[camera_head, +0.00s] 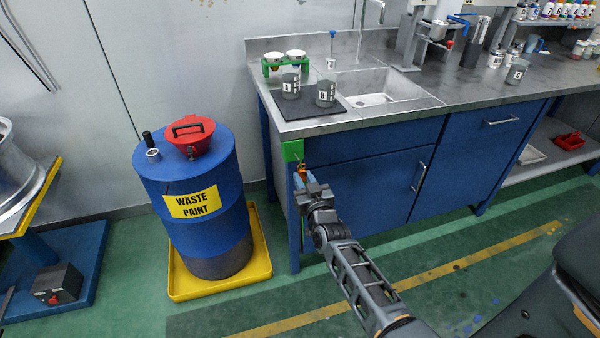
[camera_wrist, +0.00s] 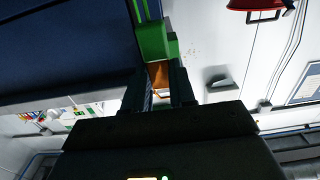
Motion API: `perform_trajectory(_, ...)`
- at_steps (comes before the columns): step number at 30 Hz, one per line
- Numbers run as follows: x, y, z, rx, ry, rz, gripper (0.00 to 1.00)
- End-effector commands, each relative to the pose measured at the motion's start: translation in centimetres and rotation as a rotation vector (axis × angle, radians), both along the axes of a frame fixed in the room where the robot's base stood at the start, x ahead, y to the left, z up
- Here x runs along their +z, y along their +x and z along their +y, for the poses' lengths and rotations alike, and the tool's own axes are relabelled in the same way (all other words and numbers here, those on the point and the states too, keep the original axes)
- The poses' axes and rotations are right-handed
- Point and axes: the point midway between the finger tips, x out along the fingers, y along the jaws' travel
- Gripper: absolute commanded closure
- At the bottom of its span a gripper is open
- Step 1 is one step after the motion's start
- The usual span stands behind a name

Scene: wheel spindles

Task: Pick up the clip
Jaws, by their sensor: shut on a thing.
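A small orange piece, which looks like the clip (camera_head: 302,171), sits at the front left corner of the sink bench, just below a green block (camera_head: 292,150). In the wrist view the orange-brown clip (camera_wrist: 158,75) shows between the two dark fingers, right against the green block (camera_wrist: 153,42). My gripper (camera_head: 303,179) is shut on the clip; its fingers (camera_wrist: 160,82) press on it from both sides. The fingers hide part of the clip. I cannot tell whether it is still fixed to the block.
A blue waste paint drum (camera_head: 194,205) with a red funnel (camera_head: 190,136) stands in a yellow tray (camera_head: 262,245) left of the bench. The steel bench top (camera_head: 300,127) holds cups (camera_head: 325,93) on a dark mat beside the sink (camera_head: 375,88). Green floor is free in front.

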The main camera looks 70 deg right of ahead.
Motion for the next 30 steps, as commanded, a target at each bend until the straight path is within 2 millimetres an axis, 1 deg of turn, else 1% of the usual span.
perform_trajectory(1, -0.2, -0.9, 1.1, 0.001, 0.002, 0.002, 1.0)
perform_trajectory(3, -0.2, -2.1, 2.5, 0.001, 0.002, 0.002, 1.0)
perform_trajectory(9, -0.2, -5.4, 6.3, 0.001, 0.002, 0.004, 1.0)
perform_trajectory(15, -0.1, -7.6, 8.9, 0.0, 0.001, 0.002, 1.0)
perform_trajectory(21, 0.0, -8.5, 9.9, 0.0, 0.0, 0.001, 1.0)
perform_trajectory(30, 0.0, -8.6, 10.1, 0.0, -0.001, 0.001, 1.0)
